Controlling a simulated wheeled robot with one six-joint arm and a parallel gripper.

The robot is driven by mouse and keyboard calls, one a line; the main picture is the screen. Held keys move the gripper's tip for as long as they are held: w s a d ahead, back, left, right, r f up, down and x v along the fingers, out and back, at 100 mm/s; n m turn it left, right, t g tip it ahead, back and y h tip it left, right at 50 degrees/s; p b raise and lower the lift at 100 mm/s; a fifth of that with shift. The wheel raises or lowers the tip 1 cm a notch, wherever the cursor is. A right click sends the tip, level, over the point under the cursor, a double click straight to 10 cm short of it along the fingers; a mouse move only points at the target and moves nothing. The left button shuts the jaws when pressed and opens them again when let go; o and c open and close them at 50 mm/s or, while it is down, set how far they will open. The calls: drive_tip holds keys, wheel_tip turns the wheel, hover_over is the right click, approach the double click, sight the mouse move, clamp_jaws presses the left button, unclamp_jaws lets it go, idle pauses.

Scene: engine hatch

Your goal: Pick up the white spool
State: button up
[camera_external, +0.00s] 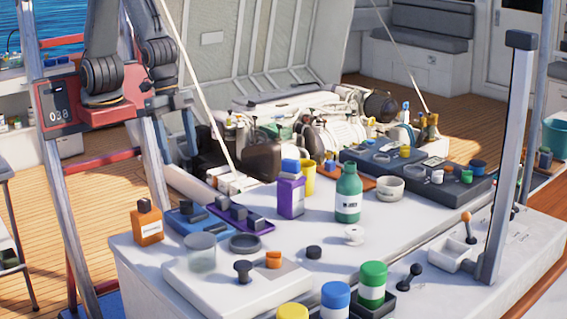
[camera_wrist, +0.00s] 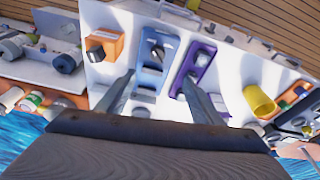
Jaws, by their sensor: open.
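No contact with any object is evident. The gripper's fingertips do not show clearly in the external view.
The green bottle (camera_external: 348,193), white bowl (camera_external: 390,189) and purple bottle (camera_external: 291,196) stand behind the spool. A clear cup (camera_external: 201,252) and orange bottle (camera_external: 147,222) are left. Green-capped jar (camera_external: 372,284) is in front. A grey post (camera_external: 508,160) rises at right.

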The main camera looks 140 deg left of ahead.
drive_tip(key=w+a+f+n+b, duration=0.1)
drive_tip(key=w+a+b, duration=0.15)
drive_tip(key=w, duration=0.45)
drive_tip(key=w+a+f+n+y+b, duration=0.1)
drive_tip(key=w+a+f+n, duration=0.1)
drive_tip(key=w+a, duration=0.35)
drive_tip(key=w+a+f+n+b, duration=0.1)
drive_tip(key=w+a+b, duration=0.1)
drive_tip(key=w, duration=0.6)
drive_tip(key=n+y+b, duration=0.2)
drive_tip(key=n+b, duration=0.3)
approach(352, 230)
drive_tip(key=f, duration=0.2)
drive_tip(key=shift+a+p+x, duration=0.15)
drive_tip(key=shift+p+x, duration=0.6)
drive_tip(key=shift+x, duration=0.95)
drive_tip(key=shift+a+p+x, duration=0.15)
drive_tip(key=shift+p+x, duration=0.55)
drive_tip(key=shift+x, duration=1.05)
drive_tip(key=shift+w+r, duration=0.15)
